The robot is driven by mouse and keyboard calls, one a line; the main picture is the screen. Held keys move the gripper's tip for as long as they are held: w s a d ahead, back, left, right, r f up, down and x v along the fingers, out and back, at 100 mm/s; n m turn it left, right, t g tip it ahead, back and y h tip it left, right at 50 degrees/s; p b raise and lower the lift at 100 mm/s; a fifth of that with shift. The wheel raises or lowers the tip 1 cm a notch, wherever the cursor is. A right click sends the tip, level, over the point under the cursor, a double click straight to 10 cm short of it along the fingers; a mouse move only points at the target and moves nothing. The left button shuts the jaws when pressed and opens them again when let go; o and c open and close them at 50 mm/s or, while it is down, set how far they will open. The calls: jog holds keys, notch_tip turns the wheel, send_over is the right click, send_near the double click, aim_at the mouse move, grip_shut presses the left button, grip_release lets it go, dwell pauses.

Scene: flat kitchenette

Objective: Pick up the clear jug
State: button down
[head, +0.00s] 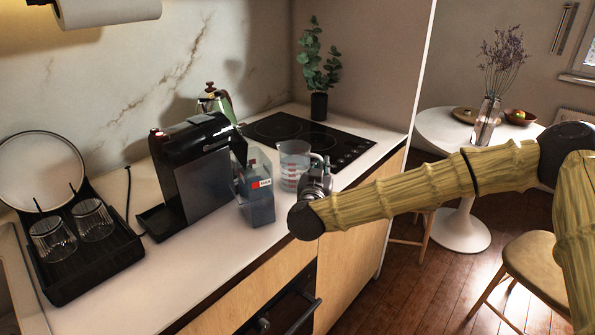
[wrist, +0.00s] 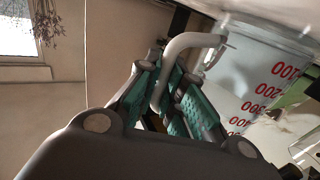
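The clear jug (head: 294,165) stands upright on the counter, between the coffee machine and the hob. It has red measuring marks and a pale handle. In the wrist view the jug (wrist: 258,80) fills the upper right, with its handle curving down between the fingers. My gripper (head: 317,178) is at the handle side of the jug in the head view. The lower end of the handle is hidden among the fingers.
A grey container with a red label (head: 257,190) stands close left of the jug, beside the black coffee machine (head: 195,165). A black rack (head: 85,255) holds upturned glasses.

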jog(key=shift+r, duration=0.3)
dwell(0.4)
jog(key=shift+r+b, duration=0.3)
jog(key=shift+r, duration=1.25)
jog(key=s+d, duration=0.2)
jog(key=s, duration=0.5)
jog(key=s+d+r+b, duration=0.1)
jog(key=s+d, duration=0.1)
jog(key=s, duration=0.6)
jog(key=shift+s+r+b, duration=0.15)
jog(key=shift+r+b, duration=0.05)
jog(key=shift+b, duration=0.1)
